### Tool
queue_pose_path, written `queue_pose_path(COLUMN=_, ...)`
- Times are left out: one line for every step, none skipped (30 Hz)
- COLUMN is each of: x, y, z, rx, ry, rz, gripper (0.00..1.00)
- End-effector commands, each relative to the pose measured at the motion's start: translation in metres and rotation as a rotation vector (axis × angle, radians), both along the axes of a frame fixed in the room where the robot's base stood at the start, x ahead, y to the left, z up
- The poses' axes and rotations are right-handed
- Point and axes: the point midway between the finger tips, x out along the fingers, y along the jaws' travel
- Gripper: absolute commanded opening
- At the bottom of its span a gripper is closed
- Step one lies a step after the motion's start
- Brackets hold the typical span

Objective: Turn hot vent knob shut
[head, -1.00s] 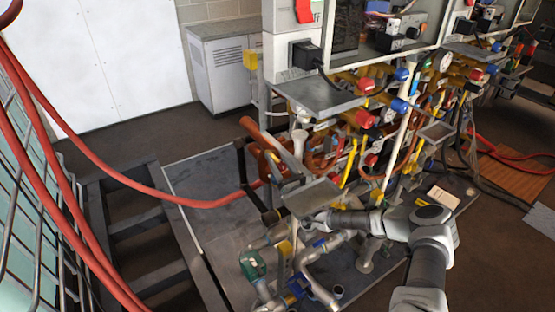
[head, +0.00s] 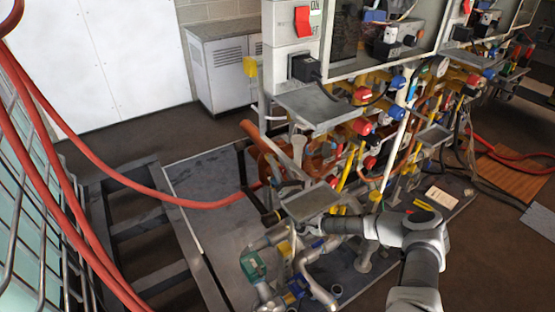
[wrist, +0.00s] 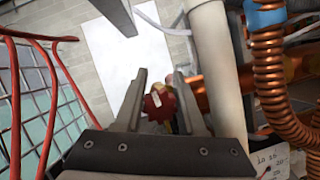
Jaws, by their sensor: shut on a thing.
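In the wrist view, a red knob (wrist: 158,103) with a small white label sits between the two fingers of my gripper (wrist: 161,80). My gripper is shut on this knob, with a finger on either side of it. A brassy part shows just behind the knob. In the head view, my gripper (head: 312,226) reaches in from the right at the lower pipes, just below a grey metal plate (head: 311,200). The red knob cannot be made out there, and the fingertips are mostly hidden.
A thick white pipe (wrist: 217,75) and a coiled copper tube (wrist: 268,75) stand close right of my gripper in the wrist view. A red hose (head: 190,203) crosses the left side.

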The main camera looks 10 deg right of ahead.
Motion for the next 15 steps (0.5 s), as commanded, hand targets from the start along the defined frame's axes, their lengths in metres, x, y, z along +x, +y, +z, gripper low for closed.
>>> queue_pose_path(x=-0.0001, y=0.0, z=0.0, rx=0.005, ry=0.002, rz=0.0, gripper=0.0)
queue_pose_path(x=0.0, y=-0.0001, z=-0.0004, rx=0.005, ry=0.001, rz=0.0, gripper=0.0)
queue_pose_path(x=0.0, y=0.0, z=-0.0006, rx=0.004, ry=0.001, rz=-0.001, gripper=0.0)
queue_pose_path(x=0.0, y=-0.0001, z=-0.0006, rx=0.004, ry=0.001, rz=-0.001, gripper=0.0)
queue_pose_path(x=0.0, y=0.0, z=-0.0005, rx=0.004, ry=0.0, rz=0.0, gripper=0.0)
queue_pose_path(x=0.0, y=0.0, z=-0.0005, rx=0.004, ry=0.0, rz=0.0, gripper=0.0)
queue_pose_path(x=0.0, y=0.0, z=-0.0005, rx=0.003, ry=0.0, rz=0.0, gripper=0.0)
queue_pose_path(x=0.0, y=0.0, z=-0.0005, rx=0.003, ry=0.0, rz=0.0, gripper=0.0)
queue_pose_path(x=0.0, y=0.0, z=-0.0005, rx=0.003, ry=0.0, rz=0.0, gripper=0.46)
queue_pose_path(x=0.0, y=0.0, z=-0.0005, rx=0.003, ry=0.0, rz=0.0, gripper=0.52)
queue_pose_path(x=0.0, y=0.0, z=-0.0005, rx=0.003, ry=0.0, rz=0.0, gripper=0.52)
queue_pose_path(x=0.0, y=0.0, z=-0.0005, rx=0.003, ry=0.0, rz=0.0, gripper=0.52)
queue_pose_path(x=0.0, y=0.0, z=-0.0005, rx=0.003, ry=0.0, rz=0.0, gripper=0.52)
queue_pose_path(x=0.0, y=0.0, z=-0.0005, rx=0.003, ry=0.0, rz=0.0, gripper=0.52)
queue_pose_path(x=-0.0001, y=0.0001, z=-0.0005, rx=0.003, ry=0.0, rz=0.0, gripper=0.52)
